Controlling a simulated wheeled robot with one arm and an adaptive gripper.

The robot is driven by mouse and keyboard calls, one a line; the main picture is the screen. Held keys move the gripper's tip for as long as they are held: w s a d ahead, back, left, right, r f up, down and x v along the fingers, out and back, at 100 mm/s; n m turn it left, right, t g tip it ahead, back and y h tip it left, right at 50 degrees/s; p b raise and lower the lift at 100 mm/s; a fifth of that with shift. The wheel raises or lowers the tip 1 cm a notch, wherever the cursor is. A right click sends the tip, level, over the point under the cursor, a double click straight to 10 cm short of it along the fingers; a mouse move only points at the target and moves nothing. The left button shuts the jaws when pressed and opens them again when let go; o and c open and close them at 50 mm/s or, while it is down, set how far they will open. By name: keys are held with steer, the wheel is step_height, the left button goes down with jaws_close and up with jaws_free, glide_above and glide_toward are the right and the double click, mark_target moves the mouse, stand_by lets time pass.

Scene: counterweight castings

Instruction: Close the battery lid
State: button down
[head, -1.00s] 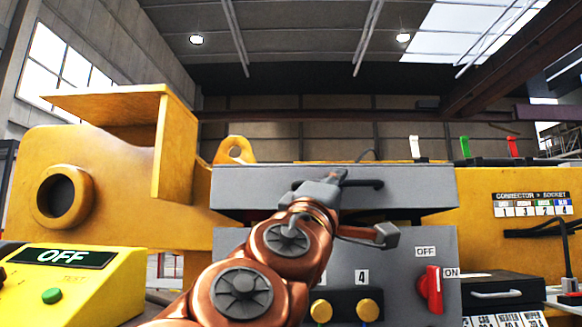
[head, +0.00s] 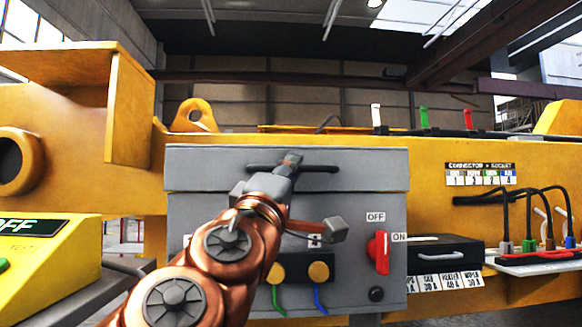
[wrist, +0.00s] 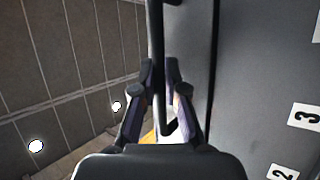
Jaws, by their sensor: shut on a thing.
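The battery lid (head: 365,178) is a grey panel with a black bar handle (head: 322,169) across its front. It lies over the grey battery box (head: 350,207) in the head view, and only a thin dark seam shows between them. My gripper (head: 291,160) is at the middle of the handle and hides part of it. In the wrist view, the fingers of my gripper (wrist: 160,92) are closed around the handle (wrist: 157,45). The lid (wrist: 200,40) is beside it, with a narrow dark line against the box (wrist: 255,75).
The box front carries a red switch (head: 379,252), yellow knobs (head: 318,271) and cables. A yellow OFF panel (head: 60,260) stands at left. At right are a black case (head: 440,251) and several connectors on a white shelf (head: 510,263). A yellow lifting eye (head: 195,115) rises behind.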

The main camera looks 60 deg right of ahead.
steer(key=shift+s+d+f, duration=0.1)
steer(key=shift+d+f, duration=0.15)
steer(key=shift+f, duration=0.15)
steer(key=c, duration=1.5)
jaws_free()
steer(key=shift+r, duration=0.3)
steer(key=shift+w+a+r, duration=0.1)
steer(key=shift+w+r, duration=0.05)
steer(key=shift+r, duration=0.65)
steer(key=shift+w+r, duration=0.15)
steer(key=shift+r, duration=0.6)
steer(key=shift+s+r, duration=0.1)
steer(key=shift+r, duration=0.65)
step_height(320, 180, up, 4)
steer(key=shift+f, duration=0.1)
steer(key=shift+s+r, duration=0.1)
steer(key=shift+r, duration=0.55)
